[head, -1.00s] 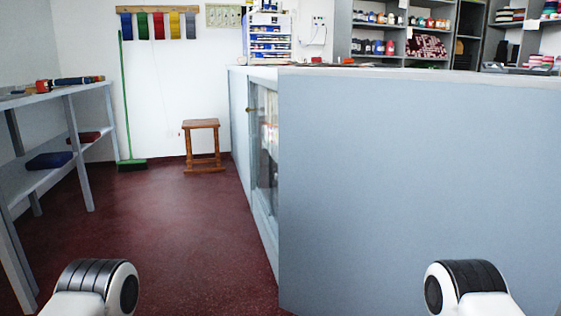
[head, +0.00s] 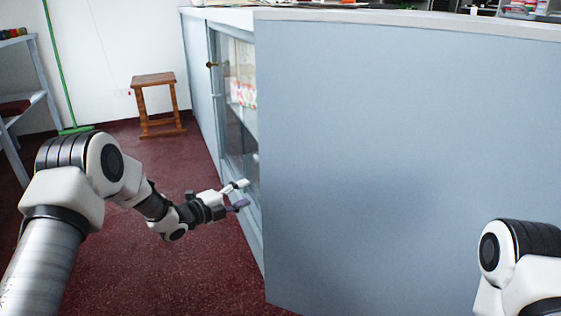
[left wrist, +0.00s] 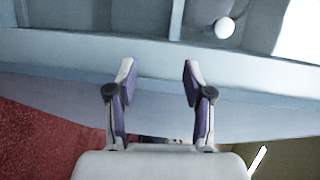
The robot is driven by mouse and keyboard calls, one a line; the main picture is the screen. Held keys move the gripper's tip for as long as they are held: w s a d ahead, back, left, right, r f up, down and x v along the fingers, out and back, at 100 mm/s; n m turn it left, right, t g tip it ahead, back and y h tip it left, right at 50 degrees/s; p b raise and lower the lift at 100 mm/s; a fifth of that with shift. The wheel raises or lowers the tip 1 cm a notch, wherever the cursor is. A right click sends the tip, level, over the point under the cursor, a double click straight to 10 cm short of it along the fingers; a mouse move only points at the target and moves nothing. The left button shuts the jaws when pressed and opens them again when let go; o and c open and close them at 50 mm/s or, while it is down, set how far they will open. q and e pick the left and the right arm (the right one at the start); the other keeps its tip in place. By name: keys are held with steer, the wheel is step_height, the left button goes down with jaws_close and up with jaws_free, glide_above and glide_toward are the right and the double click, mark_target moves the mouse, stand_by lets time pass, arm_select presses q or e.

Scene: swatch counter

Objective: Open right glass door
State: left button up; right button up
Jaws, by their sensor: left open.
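The glass door (head: 233,60) has a pale blue frame and is on the counter's left side, seen at a steep slant. It looks shut. A small brass-coloured knob (head: 211,65) is at its far upper edge. My left gripper (head: 243,194) is open and empty, low beside the near end of the door front. I cannot tell if it touches. In the left wrist view the open fingers (left wrist: 158,78) point at a pale blue frame rail (left wrist: 60,50), with nothing between them. My right gripper is out of view.
The counter's broad blue end panel (head: 400,160) fills the right. A wooden stool (head: 157,103) stands against the back wall, left of the counter. A round white thing (left wrist: 224,27) shows beyond the rail. The red floor (head: 190,270) left of the counter is clear.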

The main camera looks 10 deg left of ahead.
mark_target(256, 158)
arm_select(q)
step_height(256, 158, up, 7)
steer(key=w+a+t, duration=0.1)
steer(key=w+a, duration=0.1)
steer(key=w, duration=0.1)
steer(key=b+x, duration=0.3)
steer(key=x, duration=0.3)
steer(key=shift+w+d+f, duration=0.15)
steer(key=shift+w+d, duration=0.05)
steer(key=shift+d, duration=0.05)
steer(key=shift+w+d, duration=0.1)
steer(key=shift+w, duration=0.05)
jaws_close()
